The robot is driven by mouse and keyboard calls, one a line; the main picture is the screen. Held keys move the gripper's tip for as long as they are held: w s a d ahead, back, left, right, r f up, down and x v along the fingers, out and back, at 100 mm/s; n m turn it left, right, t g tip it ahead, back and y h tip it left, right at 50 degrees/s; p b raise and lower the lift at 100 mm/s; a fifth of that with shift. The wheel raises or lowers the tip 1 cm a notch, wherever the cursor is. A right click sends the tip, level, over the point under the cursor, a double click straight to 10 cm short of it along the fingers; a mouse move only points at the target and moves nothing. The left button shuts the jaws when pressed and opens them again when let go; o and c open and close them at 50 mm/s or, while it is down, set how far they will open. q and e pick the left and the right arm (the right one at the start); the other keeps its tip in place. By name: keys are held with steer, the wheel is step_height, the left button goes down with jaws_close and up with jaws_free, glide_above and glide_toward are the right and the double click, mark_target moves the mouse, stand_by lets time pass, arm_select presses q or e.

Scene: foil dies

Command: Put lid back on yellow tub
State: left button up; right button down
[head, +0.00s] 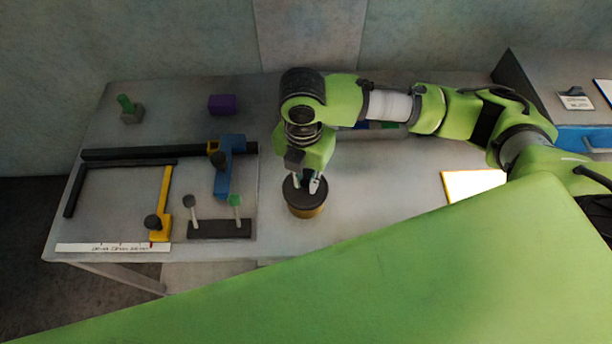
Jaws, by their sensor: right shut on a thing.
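The yellow tub (308,212) stands upright on the grey table, right of the stand with two knobbed rods. Its side shows as a dull yellow band. The dark round lid (293,197) is at the top of the tub; I cannot tell whether it is fully seated. My right gripper (305,186) points down over the tub and is shut on the lid, its pale fingertips at the lid's middle. The gripper hides part of the lid's far side. My left gripper is not in view.
A dark stand (220,229) with two knobbed rods is left of the tub. A white-yellow pad (472,185) lies right.

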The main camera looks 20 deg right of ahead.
steer(key=c, duration=1.9)
jaws_free()
steer(key=o, duration=0.5)
steer(key=shift+r, duration=0.1)
step_height(320, 180, up, 7)
steer(key=p, duration=0.8)
jaws_close()
